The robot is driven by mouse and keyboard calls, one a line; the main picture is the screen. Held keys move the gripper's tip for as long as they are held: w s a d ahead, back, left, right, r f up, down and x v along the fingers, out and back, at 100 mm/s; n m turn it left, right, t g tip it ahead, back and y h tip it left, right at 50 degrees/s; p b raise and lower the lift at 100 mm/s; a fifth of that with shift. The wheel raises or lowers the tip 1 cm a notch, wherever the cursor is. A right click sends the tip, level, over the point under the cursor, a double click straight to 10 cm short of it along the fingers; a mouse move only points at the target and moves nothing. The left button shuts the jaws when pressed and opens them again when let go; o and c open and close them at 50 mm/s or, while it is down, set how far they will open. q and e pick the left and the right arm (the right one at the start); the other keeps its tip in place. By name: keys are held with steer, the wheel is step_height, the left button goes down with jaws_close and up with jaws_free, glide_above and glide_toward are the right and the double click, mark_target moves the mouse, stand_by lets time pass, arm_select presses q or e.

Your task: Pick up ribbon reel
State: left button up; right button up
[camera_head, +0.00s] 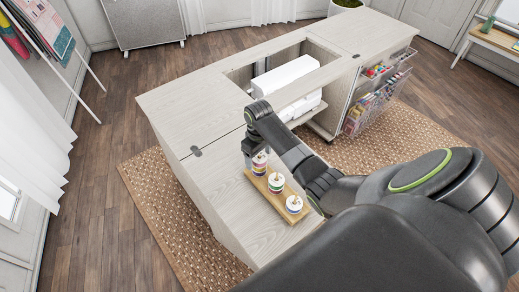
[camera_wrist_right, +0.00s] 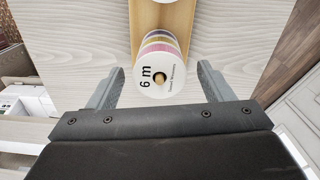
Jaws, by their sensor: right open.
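Three ribbon reels stand on a small wooden holder (camera_head: 284,208) on the pale cabinet top: a far reel (camera_head: 260,166), a middle reel (camera_head: 276,182) and a near reel (camera_head: 294,204). My right gripper (camera_head: 254,160) is at the far reel and partly hides it. In the right wrist view, my open right gripper (camera_wrist_right: 159,92) has one finger on each side of a reel (camera_wrist_right: 159,70) with a white "6 m" face and coloured ribbon behind it. Both fingers stand apart from the reel. My left gripper is not in view.
The cabinet top (camera_head: 190,112) has a recess holding a white machine (camera_head: 285,74) beyond my right arm. Open baskets (camera_head: 378,95) with coloured supplies hang on the cabinet's right side. The top left of the holder is clear. A woven rug (camera_head: 165,205) lies under the cabinet.

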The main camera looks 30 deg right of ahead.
steer(key=shift+c, duration=0.3)
steer(key=c, duration=1)
step_height(320, 180, up, 9)
steer(key=shift+b, duration=0.65)
steer(key=shift+r, duration=0.55)
